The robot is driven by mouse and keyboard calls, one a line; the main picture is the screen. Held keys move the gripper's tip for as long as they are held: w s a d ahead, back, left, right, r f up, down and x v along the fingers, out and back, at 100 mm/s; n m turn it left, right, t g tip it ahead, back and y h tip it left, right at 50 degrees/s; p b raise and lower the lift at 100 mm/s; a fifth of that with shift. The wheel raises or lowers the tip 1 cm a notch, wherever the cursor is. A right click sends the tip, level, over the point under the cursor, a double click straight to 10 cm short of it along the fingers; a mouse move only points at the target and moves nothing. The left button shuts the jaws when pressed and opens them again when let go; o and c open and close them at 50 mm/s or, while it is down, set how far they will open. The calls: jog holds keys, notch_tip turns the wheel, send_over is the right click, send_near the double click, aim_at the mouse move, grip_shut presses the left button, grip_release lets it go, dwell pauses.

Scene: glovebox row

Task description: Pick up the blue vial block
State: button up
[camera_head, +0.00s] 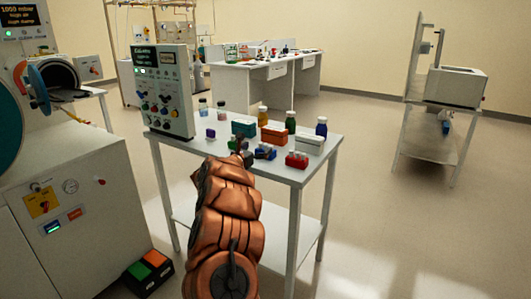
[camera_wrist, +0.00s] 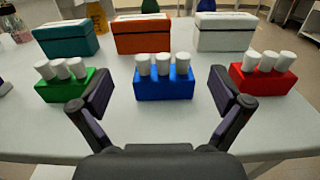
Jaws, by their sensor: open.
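The blue vial block (camera_wrist: 163,87) holds several white-capped vials and stands on the grey table, centred in the wrist view. In the head view the blue block (camera_head: 265,153) is small, just beyond my gripper. My gripper (camera_wrist: 163,95) is open, with one dark finger to the left and one to the right of the blue block. The fingers appear on the near side of the block, and I cannot tell whether they reach beside it. In the head view my copper-coloured arm covers most of the gripper.
A green vial block (camera_wrist: 70,84) stands to the left and a red one (camera_wrist: 263,80) to the right. Behind them are teal (camera_wrist: 66,42), orange (camera_wrist: 142,38) and white (camera_wrist: 226,36) boxes. Bottles and a control panel (camera_head: 165,95) stand farther back on the table (camera_head: 315,160).

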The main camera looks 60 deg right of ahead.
aim_at(264, 145)
jog(key=shift+s+d+f+p, duration=0.15)
jog(key=shift+d+p, duration=0.4)
jog(key=shift+d, duration=2.1)
jog(key=c, duration=1.4)
jog(key=shift+r, duration=1.7)
jog(key=s+a+r+b, duration=0.1)
jog(key=s+a+b, duration=0.2)
jog(key=s+a, duration=0.6)
jog(key=shift+a+r, duration=0.3)
jog(key=shift+a, duration=1.7)
